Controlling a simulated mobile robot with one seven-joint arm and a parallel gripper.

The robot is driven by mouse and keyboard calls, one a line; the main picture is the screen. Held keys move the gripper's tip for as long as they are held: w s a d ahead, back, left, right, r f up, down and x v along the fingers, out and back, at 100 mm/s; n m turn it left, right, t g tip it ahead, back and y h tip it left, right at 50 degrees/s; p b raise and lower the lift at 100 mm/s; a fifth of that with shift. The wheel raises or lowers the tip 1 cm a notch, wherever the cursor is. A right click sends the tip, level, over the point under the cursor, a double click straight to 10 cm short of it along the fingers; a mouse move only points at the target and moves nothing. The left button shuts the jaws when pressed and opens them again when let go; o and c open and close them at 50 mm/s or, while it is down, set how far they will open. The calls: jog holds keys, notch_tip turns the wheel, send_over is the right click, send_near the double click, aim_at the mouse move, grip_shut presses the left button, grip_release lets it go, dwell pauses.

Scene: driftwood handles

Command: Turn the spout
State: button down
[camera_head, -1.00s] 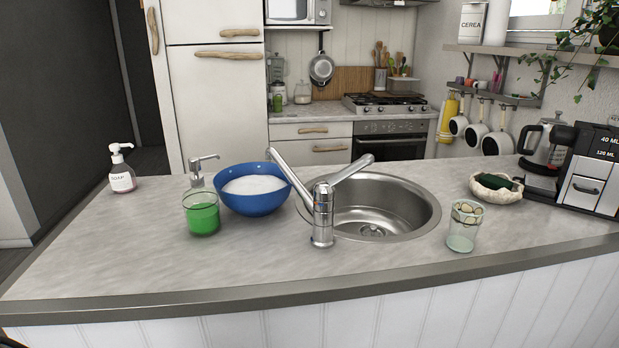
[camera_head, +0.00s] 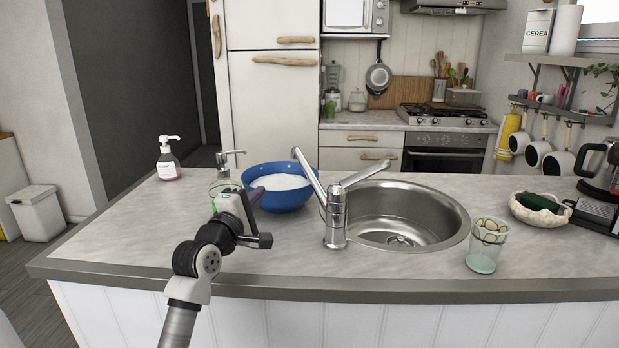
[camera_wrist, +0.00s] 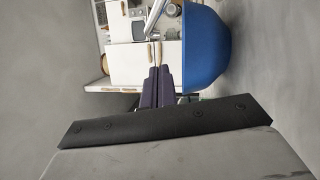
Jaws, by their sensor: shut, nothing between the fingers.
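A chrome tap (camera_head: 336,222) stands upright at the near side of the round steel sink. Its longer arm, which looks like the spout (camera_head: 309,176), slants up and left past the bowl's right rim. A shorter, wider arm (camera_head: 358,174) slants up and right over the sink. My gripper (camera_head: 259,193) is left of the tap, apart from it, in front of the blue bowl (camera_head: 284,198). In the wrist view my gripper's dark fingers (camera_wrist: 157,76) are together and empty, with the blue bowl (camera_wrist: 203,50) close on their right. A grey bar at the top there may be the spout.
The sink (camera_head: 408,224) lies right of the tap. A clear glass (camera_head: 484,247) and a pale bowl with a green item (camera_head: 540,208) stand farther right. A soap bottle (camera_head: 168,160) is at the counter's back left. The front left counter is free.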

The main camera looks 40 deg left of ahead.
aim_at(303, 166)
jog(key=p+x, duration=0.2)
jog(key=x, duration=0.2)
jog(key=p+x, duration=0.1)
jog(key=x, duration=0.4)
jog(key=shift+w+r+p, duration=0.25)
jog(key=shift+w+p, duration=0.05)
jog(key=shift+p, duration=0.1)
jog(key=w, duration=0.1)
jog(key=d+p, duration=0.1)
jog(key=w+p, duration=0.1)
jog(key=shift+w+d+r, duration=0.3)
jog(key=shift+w, duration=0.1)
jog(key=shift+w+d+f, duration=0.1)
jog(key=shift+w+d, duration=0.1)
jog(key=shift+w, duration=0.1)
jog(key=shift+w+d, duration=0.15)
jog(key=shift+w, duration=0.2)
jog(key=shift+w+d+b, duration=0.2)
jog(key=shift+w+b, duration=0.05)
jog(key=shift+w, duration=0.5)
jog(key=shift+w+d+b, duration=0.2)
jog(key=shift+w+b, duration=0.05)
jog(key=shift+w, duration=0.5)
jog(key=shift+s+a+f, duration=0.1)
